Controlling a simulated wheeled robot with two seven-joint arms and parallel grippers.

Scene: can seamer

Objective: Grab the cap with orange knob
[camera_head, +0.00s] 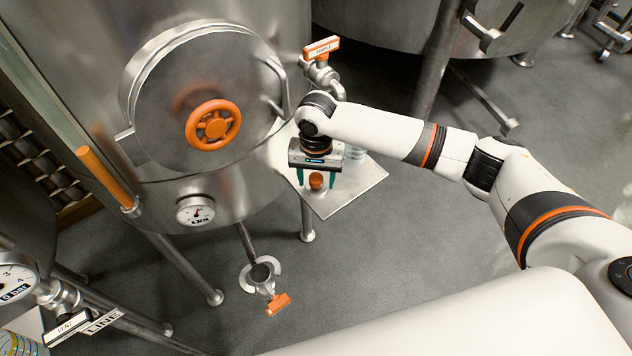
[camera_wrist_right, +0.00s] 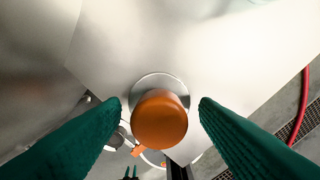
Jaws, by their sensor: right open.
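The cap is a small metal disc with an orange knob (camera_head: 316,181), lying on a metal shelf (camera_head: 345,196) beside the tank. In the right wrist view the orange knob (camera_wrist_right: 159,120) stands at the lower middle, with the round metal cap (camera_wrist_right: 158,82) under it. My right gripper (camera_head: 315,179) is directly over the cap. Its green fingers (camera_wrist_right: 160,106) are open, one on each side of the knob, with a gap on both sides. My left gripper is not in view.
A clear container (camera_head: 355,152) stands on the shelf behind my right gripper. The large tank with a round hatch and orange handwheel (camera_head: 213,125) is close on the left. A valve with an orange handle (camera_head: 321,48) is above the shelf. Grey floor (camera_head: 430,240) is open to the right.

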